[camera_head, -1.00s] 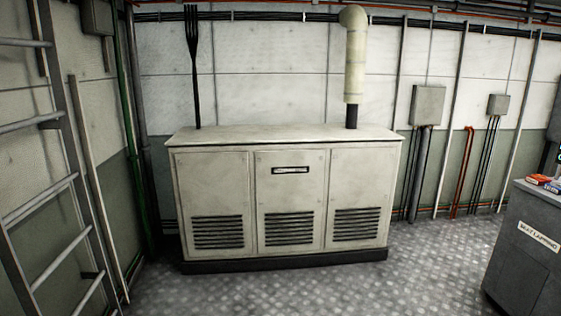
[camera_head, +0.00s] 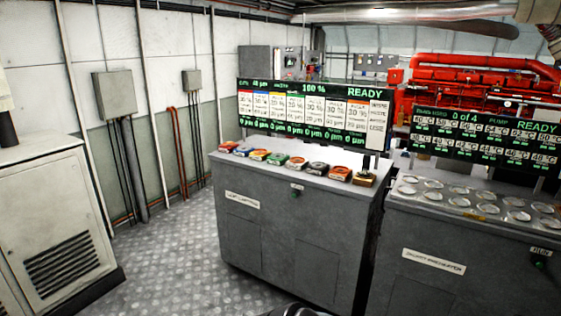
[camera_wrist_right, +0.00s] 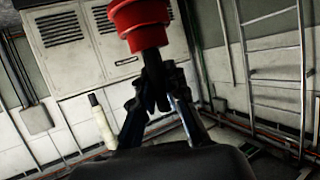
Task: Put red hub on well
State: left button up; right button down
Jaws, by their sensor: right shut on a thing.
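The red hub (camera_wrist_right: 140,16) shows at the top of the right wrist view, a stepped red round piece with a dark stem below it. My right gripper (camera_wrist_right: 154,78) is shut on it at the stem. The hub is not seen in the head view. Several round pale wells (camera_head: 459,202) sit in rows on top of a grey cabinet (camera_head: 420,285) at the right of the head view. They are too small to tell apart. My left gripper is not in view.
A grey lapping cabinet (camera_head: 245,235) carries a row of coloured boxes (camera_head: 297,163) and a display (camera_head: 310,115). Another display (camera_head: 485,135) stands behind the wells. A pale louvred cabinet (camera_head: 60,225) is at left. Patterned floor (camera_head: 170,260) lies clear between.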

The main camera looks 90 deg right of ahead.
aim_at(410, 180)
jog(key=l+z, duration=1.25)
jog(key=i+l+z, duration=0.2)
jog(key=l+z, duration=0.25)
jog(key=i+l+z, duration=0.2)
jog(key=l+z, duration=0.2)
jog(key=i+l+z, duration=0.2)
jog(key=z, duration=0.25)
jog(key=i+l+z, duration=0.25)
jog(key=z, duration=0.15)
jog(key=i+l+z, duration=0.1)
jog(key=i+z, duration=0.2)
jog(key=z, duration=0.15)
